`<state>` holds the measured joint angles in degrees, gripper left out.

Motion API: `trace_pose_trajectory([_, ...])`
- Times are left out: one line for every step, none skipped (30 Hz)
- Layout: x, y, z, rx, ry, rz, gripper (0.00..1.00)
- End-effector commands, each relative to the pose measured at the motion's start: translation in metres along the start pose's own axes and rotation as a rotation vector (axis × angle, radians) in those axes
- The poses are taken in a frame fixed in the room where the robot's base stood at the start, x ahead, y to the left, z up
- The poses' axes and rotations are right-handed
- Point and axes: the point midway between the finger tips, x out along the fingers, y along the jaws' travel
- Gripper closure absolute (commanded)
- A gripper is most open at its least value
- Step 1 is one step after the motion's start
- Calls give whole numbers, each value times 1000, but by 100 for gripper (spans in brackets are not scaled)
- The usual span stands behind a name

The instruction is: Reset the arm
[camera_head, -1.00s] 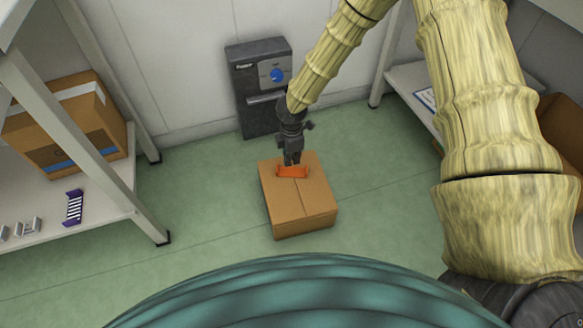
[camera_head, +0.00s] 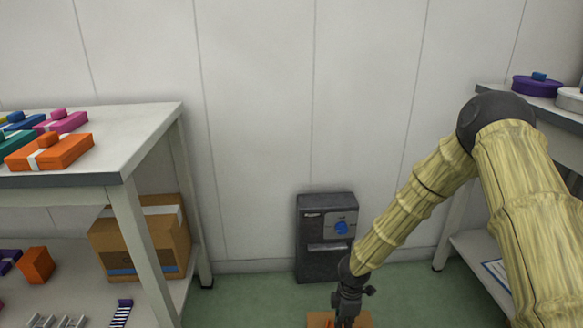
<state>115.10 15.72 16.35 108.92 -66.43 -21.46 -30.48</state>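My arm (camera_head: 530,200) comes in from the right and bends down to my gripper (camera_head: 346,318) at the bottom edge of the picture. The gripper points down over a brown cardboard box (camera_head: 363,320) on the floor. Only a sliver of the box's top shows. A bit of an orange thing (camera_head: 328,323) shows beside the gripper at the box top. The fingertips are cut off or too small to read, so I cannot tell whether they are open or shut.
A dark machine with a blue knob (camera_head: 326,238) stands against the wall behind the gripper. A right shelf holds a purple round container (camera_head: 535,87).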

Motion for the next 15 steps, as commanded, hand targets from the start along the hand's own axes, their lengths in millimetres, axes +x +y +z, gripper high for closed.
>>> trace_pose_trajectory([8, -19, -6, 37, 22, -27, 100])
trace_pose_trajectory([12, -31, -10, 71, 40, -43, 100])
trace_pose_trajectory([19, -49, -16, 126, 65, -68, 100])
trace_pose_trajectory([24, -64, -20, 173, 86, -87, 100])
trace_pose_trajectory([29, -81, -25, 227, 105, -108, 100])
trace_pose_trajectory([36, -102, -30, 305, 129, -133, 100])
trace_pose_trajectory([40, -117, -34, 365, 145, -150, 100])
trace_pose_trajectory([44, -131, -37, 425, 157, -165, 100])
trace_pose_trajectory([48, -149, -39, 505, 170, -181, 100])
trace_pose_trajectory([50, -162, -41, 564, 177, -191, 100])
trace_pose_trajectory([53, -175, -41, 625, 182, -200, 100])
trace_pose_trajectory([56, -191, -41, 707, 185, -208, 100])
trace_pose_trajectory([57, -204, -40, 767, 185, -212, 100])
trace_pose_trajectory([59, -215, -38, 832, 183, -213, 100])
trace_pose_trajectory([60, -230, -35, 915, 176, -211, 100])
